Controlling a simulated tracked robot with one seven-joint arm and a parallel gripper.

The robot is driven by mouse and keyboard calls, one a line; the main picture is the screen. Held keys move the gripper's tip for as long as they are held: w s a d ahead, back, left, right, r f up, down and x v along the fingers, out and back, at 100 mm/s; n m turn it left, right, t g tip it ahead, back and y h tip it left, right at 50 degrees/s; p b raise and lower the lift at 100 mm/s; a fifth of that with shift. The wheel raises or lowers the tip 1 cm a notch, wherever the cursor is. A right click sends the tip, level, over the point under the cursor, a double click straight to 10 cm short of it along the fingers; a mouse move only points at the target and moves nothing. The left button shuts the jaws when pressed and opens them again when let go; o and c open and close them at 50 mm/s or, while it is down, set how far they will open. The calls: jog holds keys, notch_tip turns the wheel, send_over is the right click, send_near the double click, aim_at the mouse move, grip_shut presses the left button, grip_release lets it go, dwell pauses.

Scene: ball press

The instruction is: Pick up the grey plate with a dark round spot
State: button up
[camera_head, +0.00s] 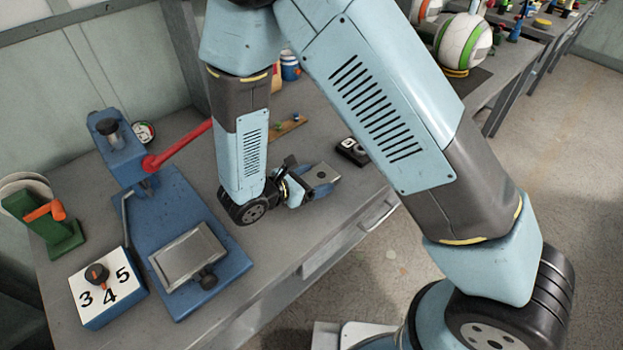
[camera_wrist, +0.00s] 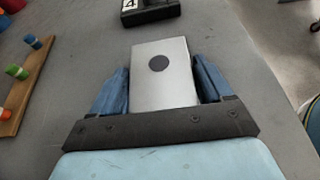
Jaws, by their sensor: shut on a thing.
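The grey plate (camera_wrist: 147,88) with a dark round spot lies between the two blue fingers of my gripper (camera_wrist: 162,78) in the wrist view. The fingers are shut on its left and right sides, and the spotted end sticks out beyond them. In the head view the plate (camera_head: 324,180) shows at the end of my gripper (camera_head: 308,184), over the middle of the grey workbench (camera_head: 300,235). Its near end is hidden by the gripper body. I cannot tell whether the plate touches the bench or is slightly above it.
A blue press (camera_head: 188,228) with a red lever stands left of my arm. A dial box (camera_head: 106,290) marked 3, 4, 5 sits before it. A black numbered block (camera_head: 352,151) lies just beyond the plate. A wooden peg strip (camera_wrist: 27,85) lies to the left.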

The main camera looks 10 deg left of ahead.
jog(key=shift+c, duration=1)
jog(key=shift+r, duration=0.15)
